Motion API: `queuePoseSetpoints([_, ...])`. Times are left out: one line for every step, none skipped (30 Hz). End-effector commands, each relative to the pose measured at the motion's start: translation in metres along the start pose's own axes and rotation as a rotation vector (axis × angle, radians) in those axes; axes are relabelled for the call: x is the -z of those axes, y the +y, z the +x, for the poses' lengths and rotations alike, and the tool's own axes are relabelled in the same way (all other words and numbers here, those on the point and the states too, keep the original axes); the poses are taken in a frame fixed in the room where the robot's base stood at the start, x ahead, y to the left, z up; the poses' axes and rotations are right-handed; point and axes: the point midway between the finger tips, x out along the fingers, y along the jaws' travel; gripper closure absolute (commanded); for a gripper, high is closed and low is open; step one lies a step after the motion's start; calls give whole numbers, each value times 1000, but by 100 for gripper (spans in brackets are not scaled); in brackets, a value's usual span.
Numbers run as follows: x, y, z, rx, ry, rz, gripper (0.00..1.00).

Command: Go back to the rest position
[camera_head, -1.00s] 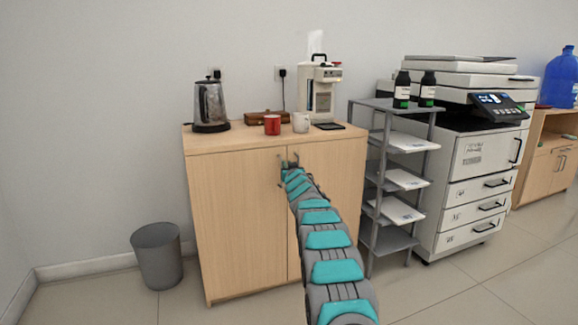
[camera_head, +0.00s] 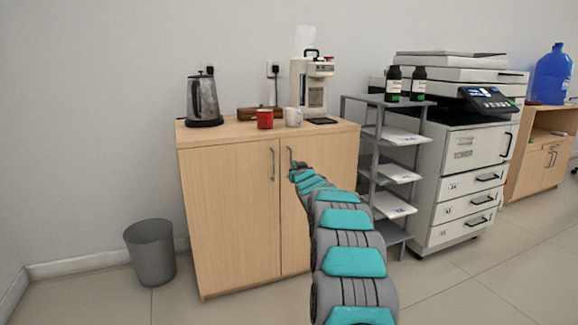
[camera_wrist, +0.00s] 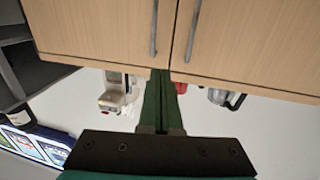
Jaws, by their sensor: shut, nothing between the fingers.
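My arm (camera_head: 345,220) reaches from the bottom of the head view toward the wooden cabinet (camera_head: 228,220). Its far end is in front of the right door, by that door's handle (camera_head: 290,158). The fingers are too small to make out there. In the wrist view, which is upside down, my gripper (camera_wrist: 161,76) shows as two dark green fingers shut together with nothing between them. Their tips overlap the cabinet's top edge in the picture, near both door handles. Both cabinet doors are closed.
On the cabinet stand a kettle (camera_head: 203,100), a red mug (camera_head: 265,118), a white mug (camera_head: 293,116) and a coffee machine (camera_head: 312,88). A grey shelf rack (camera_head: 373,150) and a printer (camera_head: 470,160) stand right. A bin (camera_head: 151,252) stands left on open floor.

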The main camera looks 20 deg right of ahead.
Motion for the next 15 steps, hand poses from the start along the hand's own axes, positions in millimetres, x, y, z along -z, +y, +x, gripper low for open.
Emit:
queuePoseSetpoints([-2,3,-7,-1,-4,2,100])
queuePoseSetpoints([-2,4,-10,-1,-5,1,100])
queuePoseSetpoints([-2,5,-14,-1,-3,2,100])
queuePoseSetpoints([-2,7,-17,-1,-2,2,100])
queuePoseSetpoints([-1,8,-20,-1,-2,1,100])
queuePoseSetpoints([-1,9,-24,0,-2,0,100])
queuePoseSetpoints([-1,10,-26,0,-2,0,100])
queuePoseSetpoints([-1,11,-28,0,-2,1,100])
queuePoseSetpoints([-1,12,-31,0,-1,1,100])
queuePoseSetpoints([-1,12,-32,0,-1,1,100])
queuePoseSetpoints([-1,13,-33,0,-1,1,100])
queuePoseSetpoints([-1,13,-34,0,-1,1,100])
queuePoseSetpoints([-1,14,-35,0,-1,0,100])
queuePoseSetpoints([-1,14,-35,0,-2,0,100])
queuePoseSetpoints([-2,14,-36,0,-2,0,100])
